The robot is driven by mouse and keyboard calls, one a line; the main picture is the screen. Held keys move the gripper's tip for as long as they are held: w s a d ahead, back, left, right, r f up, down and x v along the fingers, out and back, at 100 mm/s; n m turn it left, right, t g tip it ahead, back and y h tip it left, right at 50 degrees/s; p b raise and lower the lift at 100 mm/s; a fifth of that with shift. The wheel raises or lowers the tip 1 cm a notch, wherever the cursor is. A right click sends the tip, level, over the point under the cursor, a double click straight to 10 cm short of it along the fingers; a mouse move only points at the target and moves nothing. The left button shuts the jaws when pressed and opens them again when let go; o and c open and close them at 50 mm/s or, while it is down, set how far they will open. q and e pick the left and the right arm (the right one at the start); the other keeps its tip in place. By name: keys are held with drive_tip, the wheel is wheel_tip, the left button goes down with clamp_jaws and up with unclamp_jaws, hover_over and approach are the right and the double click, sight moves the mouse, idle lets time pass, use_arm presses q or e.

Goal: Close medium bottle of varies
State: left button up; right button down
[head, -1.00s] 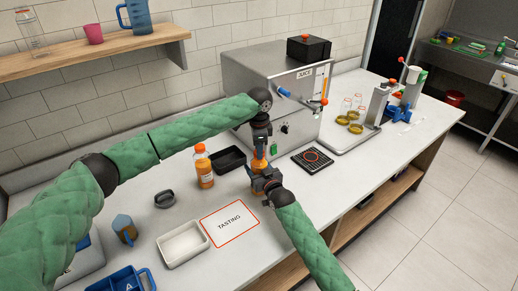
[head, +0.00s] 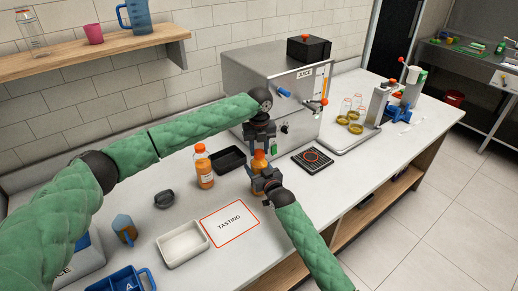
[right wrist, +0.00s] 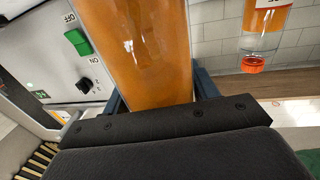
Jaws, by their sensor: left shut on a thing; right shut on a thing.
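A medium bottle of orange juice (head: 259,166) stands upright on the counter in front of the juice machine. My right gripper (head: 262,180) is shut on its body from the front. In the right wrist view the bottle (right wrist: 145,50) fills the middle between the fingers. My left gripper (head: 259,148) points down from above, shut at the bottle's orange top. The cap is mostly hidden by the fingers, so how well it is seated cannot be told.
A second orange bottle with an orange cap (head: 204,170) stands to the left. A black tray (head: 230,158), a white tray (head: 182,245) and a TASTING card (head: 230,222) lie nearby. The juice machine (head: 250,75) stands close behind. A black scale (head: 312,159) is at the right.

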use_arm(q)
drive_tip(key=m, duration=0.6)
drive_tip(key=shift+w+r, duration=0.1)
drive_tip(key=shift+w, duration=0.05)
drive_tip(key=m, duration=0.4)
drive_tip(key=o, duration=1)
drive_tip(key=shift+c, duration=0.2)
drive_tip(key=shift+r, duration=2.15)
drive_tip(key=shift+c, duration=0.5)
